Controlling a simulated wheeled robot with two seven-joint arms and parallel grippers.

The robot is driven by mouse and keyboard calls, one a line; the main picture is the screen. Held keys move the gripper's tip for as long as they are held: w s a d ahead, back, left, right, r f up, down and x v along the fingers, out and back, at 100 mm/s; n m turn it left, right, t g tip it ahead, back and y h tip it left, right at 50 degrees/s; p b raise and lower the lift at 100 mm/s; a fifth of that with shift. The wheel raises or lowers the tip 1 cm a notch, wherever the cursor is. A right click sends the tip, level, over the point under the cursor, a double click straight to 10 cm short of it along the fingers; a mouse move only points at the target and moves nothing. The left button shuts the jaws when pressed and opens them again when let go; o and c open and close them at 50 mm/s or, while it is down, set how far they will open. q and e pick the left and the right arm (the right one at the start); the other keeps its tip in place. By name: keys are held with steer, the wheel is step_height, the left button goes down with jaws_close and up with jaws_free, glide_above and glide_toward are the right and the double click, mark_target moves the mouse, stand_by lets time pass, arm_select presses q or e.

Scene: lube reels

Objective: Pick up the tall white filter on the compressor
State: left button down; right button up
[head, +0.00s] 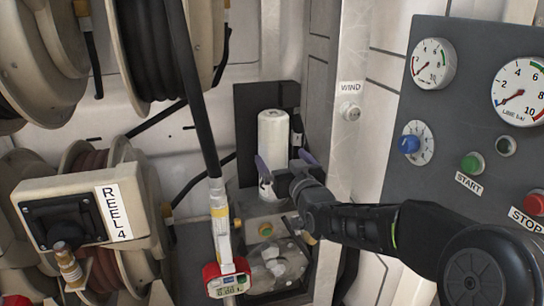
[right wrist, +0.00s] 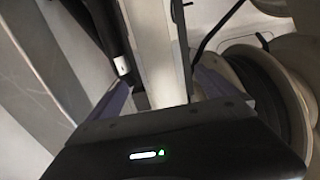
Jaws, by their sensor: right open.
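The tall white filter (head: 273,135) stands upright on the compressor (head: 268,225) in the middle of the head view. My right gripper (head: 285,164) is open at the filter's lower part. One purple finger shows in front of the filter's left side, the other to its right. The gripper hides some of the filter's lower end. In the right wrist view, my open fingers (right wrist: 162,92) have a long pale shape between them; I cannot tell for sure whether it is the filter. No contact with the filter can be made out. My left gripper is not in view.
A black hose with a red-ended digital meter (head: 227,282) hangs just left of the compressor. Hose reels (head: 78,215) fill the left side. A grey control panel (head: 450,120) with gauges and buttons is at right. A dark plate (head: 247,105) stands behind the filter.

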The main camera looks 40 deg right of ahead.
steer(key=shift+x, duration=1.05)
steer(key=x, duration=0.5)
steer(key=shift+w+f, duration=0.1)
steer(key=shift+f, duration=0.05)
steer(key=shift+a, duration=0.1)
steer(key=shift+c, duration=0.2)
steer(key=c, duration=1.9)
